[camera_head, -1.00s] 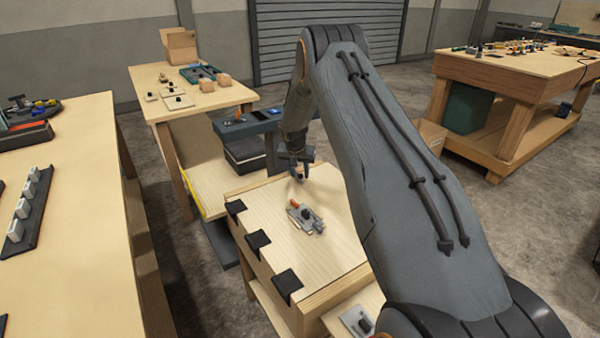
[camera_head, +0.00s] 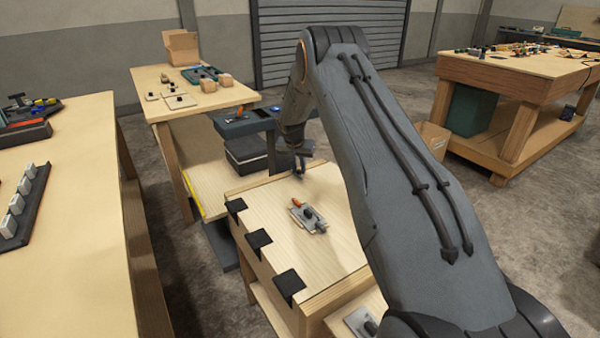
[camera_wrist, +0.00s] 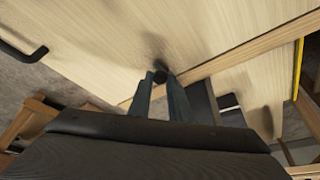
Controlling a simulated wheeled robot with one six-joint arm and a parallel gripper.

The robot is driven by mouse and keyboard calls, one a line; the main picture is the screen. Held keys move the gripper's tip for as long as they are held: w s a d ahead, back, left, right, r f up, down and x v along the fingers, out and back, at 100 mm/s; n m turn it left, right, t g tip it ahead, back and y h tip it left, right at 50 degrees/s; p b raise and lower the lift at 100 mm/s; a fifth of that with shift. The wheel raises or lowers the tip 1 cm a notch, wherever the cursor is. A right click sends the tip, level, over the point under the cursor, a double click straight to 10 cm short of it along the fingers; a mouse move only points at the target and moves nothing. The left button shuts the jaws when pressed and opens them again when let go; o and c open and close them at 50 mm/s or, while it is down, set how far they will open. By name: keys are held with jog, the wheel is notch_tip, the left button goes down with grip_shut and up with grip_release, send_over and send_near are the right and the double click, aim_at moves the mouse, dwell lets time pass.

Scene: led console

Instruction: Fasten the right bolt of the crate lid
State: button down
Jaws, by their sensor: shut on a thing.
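The crate lid (camera_head: 270,215) is a pale wooden top with several black hinges along its left edge. My gripper (camera_head: 300,172) is low at the lid's far right edge. In the wrist view my gripper (camera_wrist: 161,84) is shut on a dark round knob (camera_wrist: 160,75), which looks like the knob of a bolt, beside a wooden edge. The rest of the bolt is hidden by the fingers. Whether the bolt is engaged cannot be told.
A grey metal fitting with an orange part (camera_head: 308,216) lies on the lid. A grey plate (camera_head: 358,322) lies at the crate's near right. A workbench (camera_head: 60,200) stands left, another table (camera_head: 200,98) behind. A dark stand (camera_head: 245,125) is beyond the crate.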

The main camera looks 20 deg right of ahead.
jog(key=shift+w+r, duration=0.15)
jog(key=shift+w, duration=0.1)
jog(key=c, duration=1.6)
grip_release()
jog(key=shift+w+a, duration=0.1)
jog(key=shift+c, duration=0.2)
jog(key=b+v, duration=0.1)
jog(key=v, duration=0.6)
jog(key=shift+s+r, duration=0.25)
